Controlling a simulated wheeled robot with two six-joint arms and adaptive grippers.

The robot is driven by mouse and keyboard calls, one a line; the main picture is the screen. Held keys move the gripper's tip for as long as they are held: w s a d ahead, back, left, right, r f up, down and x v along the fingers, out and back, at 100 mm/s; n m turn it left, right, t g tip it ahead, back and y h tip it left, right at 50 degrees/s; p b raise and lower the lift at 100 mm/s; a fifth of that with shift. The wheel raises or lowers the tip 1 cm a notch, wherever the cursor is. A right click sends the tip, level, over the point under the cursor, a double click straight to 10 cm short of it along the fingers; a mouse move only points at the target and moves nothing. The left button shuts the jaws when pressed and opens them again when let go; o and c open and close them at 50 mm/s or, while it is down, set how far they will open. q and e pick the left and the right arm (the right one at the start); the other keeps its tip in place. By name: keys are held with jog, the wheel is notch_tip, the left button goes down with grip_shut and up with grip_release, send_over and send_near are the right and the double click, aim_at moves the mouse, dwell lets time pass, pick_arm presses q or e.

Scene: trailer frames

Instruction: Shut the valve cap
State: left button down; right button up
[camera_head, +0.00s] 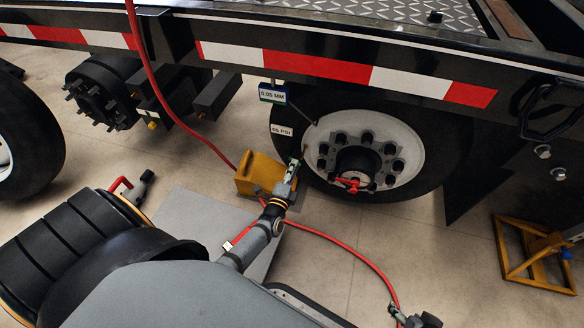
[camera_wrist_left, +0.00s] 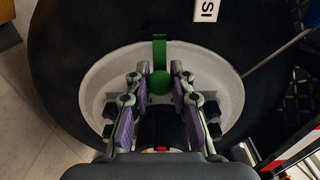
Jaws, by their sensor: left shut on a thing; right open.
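A green valve cap (camera_wrist_left: 160,82), with a round end and a strap-like part running up from it, sits in front of the wheel's white rim in the left wrist view. My left gripper (camera_wrist_left: 161,78) has its fingers on both sides of the round end and is shut on it. In the head view my left gripper (camera_head: 295,162) is at the left edge of the wheel rim (camera_head: 404,138); the cap is too small to make out there. My right gripper (camera_head: 398,312) is open at the bottom edge, low and away from the wheel, partly cut off.
A red hose (camera_head: 345,240) runs along the floor below the wheel. A yellow block (camera_head: 253,178) stands left of the tyre. A red clamp-like piece (camera_head: 352,184) is at the hub. A yellow stand (camera_head: 540,262) is at right. A "65 PSI" tag (camera_head: 281,130) hangs by the tyre.

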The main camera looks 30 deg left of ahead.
pick_arm(q)
jog(key=shift+w+d+r+n+g+y+p, duration=0.1)
jog(key=shift+w+d+n+g+y+p, duration=0.15)
jog(key=shift+n+y+p, duration=0.4)
jog(key=shift+w+d+n+g+y+p, duration=0.2)
jog(key=shift+n+y+p, duration=0.25)
jog(key=shift+y, duration=0.4)
jog(key=shift+w+d+n+g+y, duration=0.1)
jog(key=shift+w+n+g+y, duration=0.15)
jog(key=shift+n+g+y, duration=0.55)
jog(key=shift+w+d+n+g+y, duration=0.1)
jog(key=shift+w+n+g+y, duration=0.15)
jog(key=shift+n+y, duration=0.6)
pick_arm(e)
jog(key=shift+s+d+r+g+h, duration=0.1)
jog(key=shift+d+r+g+h, duration=0.1)
jog(key=shift+r+g, duration=0.3)
jog(key=shift+s+d+r+g+h, duration=0.1)
jog(key=shift+d+r+g, duration=0.15)
jog(key=shift+r, duration=0.45)
pick_arm(q)
jog(key=shift+m+y, duration=0.25)
jog(key=shift+y, duration=0.1)
jog(key=c, duration=1.1)
grip_release()
jog(key=shift+c, duration=0.2)
